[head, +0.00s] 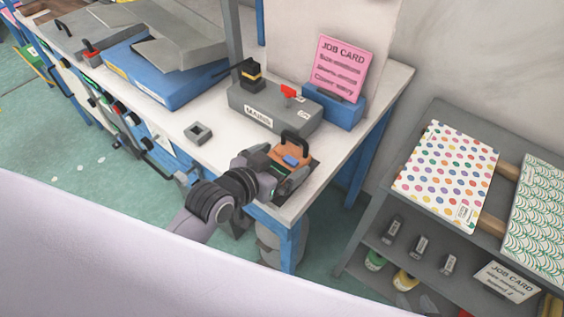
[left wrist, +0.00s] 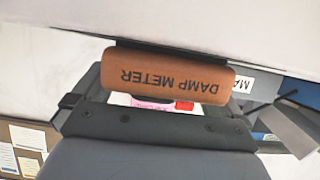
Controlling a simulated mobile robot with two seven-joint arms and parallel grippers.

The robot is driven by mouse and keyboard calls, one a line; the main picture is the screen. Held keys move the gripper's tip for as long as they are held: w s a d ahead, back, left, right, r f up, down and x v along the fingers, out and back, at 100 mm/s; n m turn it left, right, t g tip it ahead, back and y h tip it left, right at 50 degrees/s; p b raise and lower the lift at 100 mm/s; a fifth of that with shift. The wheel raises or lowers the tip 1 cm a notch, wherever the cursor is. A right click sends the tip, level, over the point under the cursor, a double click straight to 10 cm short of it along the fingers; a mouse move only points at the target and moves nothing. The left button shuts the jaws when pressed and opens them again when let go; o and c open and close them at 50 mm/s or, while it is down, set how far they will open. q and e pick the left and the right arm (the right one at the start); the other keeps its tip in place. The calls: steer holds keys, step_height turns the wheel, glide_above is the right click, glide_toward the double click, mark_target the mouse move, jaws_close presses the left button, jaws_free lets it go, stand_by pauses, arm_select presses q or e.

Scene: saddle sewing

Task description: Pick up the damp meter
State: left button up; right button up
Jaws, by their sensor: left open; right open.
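The damp meter (head: 290,151) is an orange-brown block with a black handle on top, at the front right corner of the white bench. My left gripper (head: 291,176) is at its near side, and the gripper's dark body hides its lower part. In the left wrist view the damp meter (left wrist: 175,76) is close in front of the open left gripper, its lettering upside down. I cannot tell whether the fingers touch it. My right gripper is not in view.
A grey box marked MAINS (head: 272,108) stands behind the meter. A pink job card (head: 342,68) stands in a blue holder (head: 340,106) beside it. A small grey square block (head: 198,133) lies to the left. A grey shelf unit with patterned sheets (head: 446,170) stands right, across a gap.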

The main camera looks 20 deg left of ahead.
arm_select(q)
steer(key=c, duration=0.9)
steer(key=shift+c, duration=0.2)
steer(key=shift+r, duration=0.15)
